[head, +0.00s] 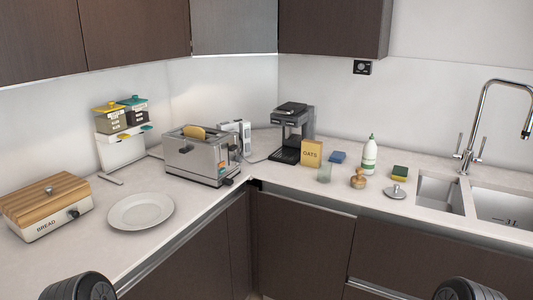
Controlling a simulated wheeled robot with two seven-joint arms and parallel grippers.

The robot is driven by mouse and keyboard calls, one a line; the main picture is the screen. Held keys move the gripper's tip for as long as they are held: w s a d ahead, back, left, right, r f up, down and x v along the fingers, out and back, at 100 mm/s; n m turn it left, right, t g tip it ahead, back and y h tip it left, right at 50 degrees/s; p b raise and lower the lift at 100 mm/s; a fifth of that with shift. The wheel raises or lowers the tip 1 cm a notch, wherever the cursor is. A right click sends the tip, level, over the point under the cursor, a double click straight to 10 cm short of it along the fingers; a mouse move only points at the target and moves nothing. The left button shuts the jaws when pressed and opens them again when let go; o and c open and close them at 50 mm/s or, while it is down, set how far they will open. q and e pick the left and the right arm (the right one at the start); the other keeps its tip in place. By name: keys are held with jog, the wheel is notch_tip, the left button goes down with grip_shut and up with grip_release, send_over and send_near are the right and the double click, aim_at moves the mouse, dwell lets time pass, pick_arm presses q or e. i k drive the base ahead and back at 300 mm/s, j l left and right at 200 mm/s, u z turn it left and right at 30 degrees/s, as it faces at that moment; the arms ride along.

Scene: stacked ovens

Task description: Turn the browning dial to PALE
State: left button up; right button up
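A silver toaster (190,160) stands on the counter near the corner, with a slice of bread (195,132) showing above its slot. Its narrow end faces right and carries small dark controls (232,149) and an orange mark. I cannot tell which control is the browning dial, and its markings and setting are too small to read. Neither of my grippers shows; only dark rounded parts of my arms appear at the bottom left and bottom right edges.
A bread box (46,216) and a white plate (141,210) lie left of the toaster. A coffee machine (293,135), oats box (311,154), white bottle (370,157) and sink (440,193) are to the right. The counter just right of the toaster is mostly clear.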

aim_at(239, 159)
jog(key=i+l+z, duration=0.1)
jog(key=i+l, duration=0.25)
jog(key=i, duration=0.15)
jog(key=i+l+z, duration=0.15)
jog(key=i+l, duration=0.2)
jog(key=i, duration=0.15)
jog(key=i+l+z, duration=0.1)
jog(key=i+l, duration=0.15)
jog(key=i, duration=0.3)
